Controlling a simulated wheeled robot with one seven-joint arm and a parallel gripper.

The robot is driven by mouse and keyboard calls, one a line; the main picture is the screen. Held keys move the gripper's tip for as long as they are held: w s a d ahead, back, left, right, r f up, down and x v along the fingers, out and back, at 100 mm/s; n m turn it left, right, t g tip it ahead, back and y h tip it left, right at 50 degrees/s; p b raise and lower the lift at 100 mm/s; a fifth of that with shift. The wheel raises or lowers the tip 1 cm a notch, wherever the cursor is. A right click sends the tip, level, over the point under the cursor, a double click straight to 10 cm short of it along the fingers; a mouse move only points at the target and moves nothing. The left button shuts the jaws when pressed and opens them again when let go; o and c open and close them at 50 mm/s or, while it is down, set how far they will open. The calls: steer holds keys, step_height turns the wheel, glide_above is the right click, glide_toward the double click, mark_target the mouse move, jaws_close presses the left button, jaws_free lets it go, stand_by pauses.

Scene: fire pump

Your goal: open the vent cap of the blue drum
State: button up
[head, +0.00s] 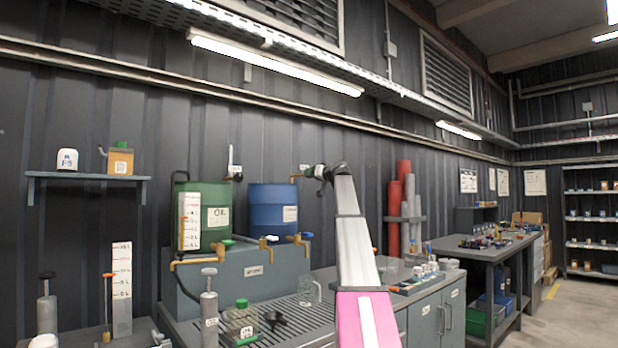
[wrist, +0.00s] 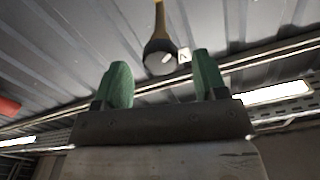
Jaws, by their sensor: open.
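The blue drum (head: 273,212) stands on a grey bench-top box, right of a green oil drum (head: 216,222). My gripper (head: 312,171) is above the drum's upper right edge in the head view, beside a small brass pipe (head: 296,178). In the wrist view, my gripper's green fingers (wrist: 160,60) are apart with nothing held. A dark round cap on a brass stem (wrist: 158,55) shows in the gap between the fingertips, seemingly untouched. It looks like the vent cap, though its link to the drum is out of view. A small white tag (wrist: 184,55) is beside it.
Brass taps (head: 268,241) project from the drums' fronts. A clear bottle with a green cap (head: 241,322) and a grate (head: 283,318) are below. Red cylinders (head: 404,205) stand right of my arm. A wall rail (wrist: 275,58) runs behind the fingers in the wrist view.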

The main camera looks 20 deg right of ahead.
steer(key=v, duration=0.5)
steer(key=shift+s+d, duration=0.1)
steer(key=shift+s, duration=0.25)
